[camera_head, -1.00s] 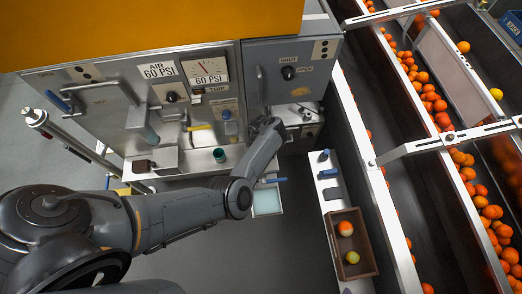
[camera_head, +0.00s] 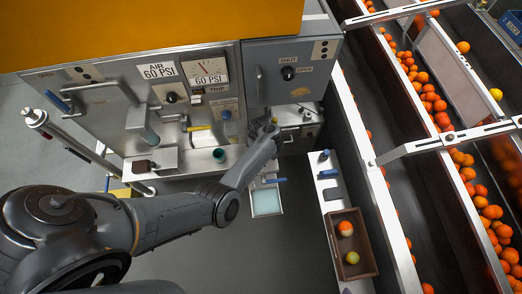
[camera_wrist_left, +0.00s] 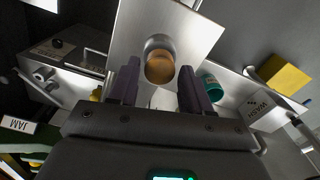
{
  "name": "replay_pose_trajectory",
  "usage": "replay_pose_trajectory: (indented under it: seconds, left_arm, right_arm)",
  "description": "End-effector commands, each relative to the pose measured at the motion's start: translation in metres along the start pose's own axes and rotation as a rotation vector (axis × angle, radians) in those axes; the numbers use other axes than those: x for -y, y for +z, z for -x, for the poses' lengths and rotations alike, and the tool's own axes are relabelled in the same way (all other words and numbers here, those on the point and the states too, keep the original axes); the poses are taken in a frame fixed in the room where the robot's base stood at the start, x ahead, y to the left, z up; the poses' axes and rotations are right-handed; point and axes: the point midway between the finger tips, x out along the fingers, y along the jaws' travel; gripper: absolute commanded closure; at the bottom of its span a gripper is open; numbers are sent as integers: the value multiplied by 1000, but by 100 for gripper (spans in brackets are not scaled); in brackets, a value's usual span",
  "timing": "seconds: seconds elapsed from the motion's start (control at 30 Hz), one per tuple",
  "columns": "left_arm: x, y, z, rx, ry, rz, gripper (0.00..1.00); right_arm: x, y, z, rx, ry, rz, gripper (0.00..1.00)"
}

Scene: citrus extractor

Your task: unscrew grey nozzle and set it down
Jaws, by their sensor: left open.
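In the left wrist view a short round grey cylinder (camera_wrist_left: 160,60) with a brownish-orange end face sticks out of a bright metal plate. It looks like the grey nozzle, still on its plate. My left gripper (camera_wrist_left: 158,88) is open, with one dark finger on each side of the space in front of the cylinder. The fingers look apart from it and nothing is between them. In the head view my left gripper (camera_head: 268,128) is at the machine front, below the grey cabinet, and hides the nozzle there. My right gripper is not in view.
A teal cup (camera_head: 219,155) stands on the ledge left of my forearm; it also shows in the left wrist view (camera_wrist_left: 211,87). A pale open tray (camera_head: 266,202) is below. A narrow white shelf (camera_head: 329,195) and a brown fruit box (camera_head: 371,262) stand to the right, beside the conveyor.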

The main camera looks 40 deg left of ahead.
Motion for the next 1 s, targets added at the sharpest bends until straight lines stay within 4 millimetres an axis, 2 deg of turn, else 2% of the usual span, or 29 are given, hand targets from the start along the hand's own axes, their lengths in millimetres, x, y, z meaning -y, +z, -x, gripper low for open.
replay_pose_trajectory:
  seconds: [0.1,0.3,0.43,0.53,0.73,1.0]
  left_arm:
    - [0,0,0,0,0,3,52]
    - [0,0,0,0,0,5,82]
    - [0,0,0,0,1,19,82]
    - [-1,0,1,3,3,106,82]
    - [-1,1,2,5,3,526,82]
    - [1,0,4,0,0,520,82]
  right_arm:
    - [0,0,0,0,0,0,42]
    - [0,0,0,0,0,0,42]
    - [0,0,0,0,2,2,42]
    - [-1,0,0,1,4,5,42]
    - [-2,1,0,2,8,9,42]
    - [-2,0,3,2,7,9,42]
